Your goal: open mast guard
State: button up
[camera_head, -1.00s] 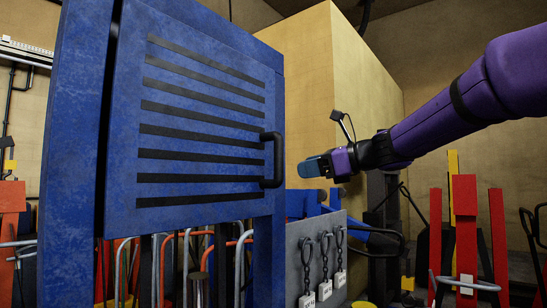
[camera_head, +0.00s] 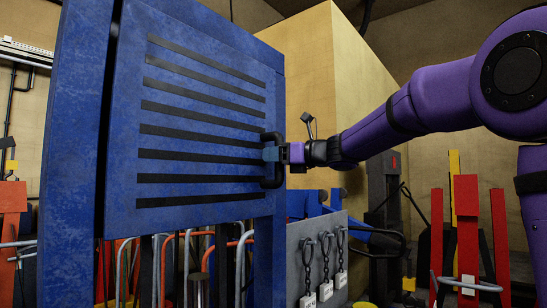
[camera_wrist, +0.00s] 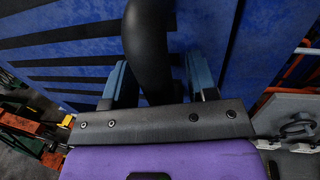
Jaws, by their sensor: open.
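The mast guard (camera_head: 205,85) is a blue panel with several black slots, upright in a blue frame and appearing closed. Its black bar handle (camera_head: 277,182) stands near the right edge. My gripper (camera_head: 270,153) is at the handle, coming from the right. In the wrist view the black handle (camera_wrist: 148,45) passes between the two blue fingers of my gripper (camera_wrist: 155,85). The fingers are open, with gaps beside the handle. The blue slotted panel (camera_wrist: 75,50) lies behind it. In the head view the fingertips partly overlap the handle.
A grey panel with several hanging hooks and white tags (camera_head: 308,299) stands below right of the guard. Red stands (camera_head: 467,230) are at the right. A tall plywood-coloured box (camera_head: 310,75) is behind. Orange and grey curved handles (camera_head: 180,260) crowd below the guard.

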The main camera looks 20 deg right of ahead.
jog(key=shift+w+a, duration=0.25)
jog(key=shift+c, duration=0.5)
jog(key=shift+s, duration=0.1)
grip_shut()
